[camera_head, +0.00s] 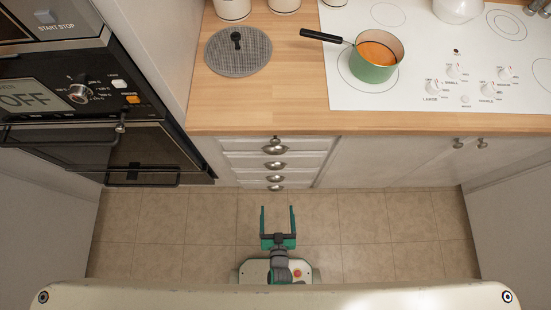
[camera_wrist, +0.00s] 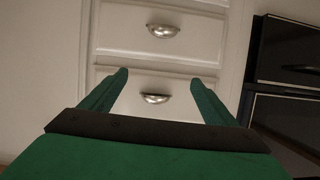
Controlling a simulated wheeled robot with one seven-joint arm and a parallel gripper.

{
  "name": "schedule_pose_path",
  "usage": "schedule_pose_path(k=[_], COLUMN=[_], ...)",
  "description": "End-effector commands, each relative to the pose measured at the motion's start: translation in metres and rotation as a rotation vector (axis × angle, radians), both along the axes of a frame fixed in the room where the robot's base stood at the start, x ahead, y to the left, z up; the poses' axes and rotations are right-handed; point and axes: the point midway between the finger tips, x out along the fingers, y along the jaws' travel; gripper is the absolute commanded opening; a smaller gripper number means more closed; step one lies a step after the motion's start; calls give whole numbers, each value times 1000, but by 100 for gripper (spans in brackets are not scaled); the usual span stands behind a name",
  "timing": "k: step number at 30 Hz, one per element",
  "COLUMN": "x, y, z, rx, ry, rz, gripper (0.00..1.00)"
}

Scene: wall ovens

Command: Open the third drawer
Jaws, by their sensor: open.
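A white stack of drawers (camera_head: 240,146) with metal cup handles stands under the wooden counter in the head view. All its drawers look shut. The third drawer's handle (camera_head: 275,178) appears low in the stack, strongly foreshortened. My gripper (camera_head: 277,207) is open and empty, in front of the stack and pointing at it. In the wrist view, my fingers (camera_wrist: 160,76) frame one drawer's cup handle (camera_wrist: 155,98) without touching it. Another handle (camera_wrist: 163,30) shows on the neighbouring drawer front. I cannot tell from the wrist view which drawer is the third.
A dark wall oven (camera_head: 130,150) with bar handles is left of the drawers. Cupboard doors with knobs (camera_head: 470,143) are to the right. A green pot (camera_head: 374,70) stands on the white hob, and a grey round mat (camera_head: 237,55) lies on the counter. The tiled floor (camera_head: 200,230) is clear.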

Motion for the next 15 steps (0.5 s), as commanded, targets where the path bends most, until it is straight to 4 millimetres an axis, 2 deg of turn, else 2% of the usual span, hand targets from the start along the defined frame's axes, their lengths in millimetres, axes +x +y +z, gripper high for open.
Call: schedule_pose_path(k=[1,3,6,9,15], x=[12,21,31,38,47], y=[3,5,6,7,7], z=[-20,-42,-65,-79,-89], rx=[-4,-9,-18,-26,-31], ry=[8,20,35,45,51], rz=[3,-1,-9,-14,-19], gripper=[81,81,81,81,81])
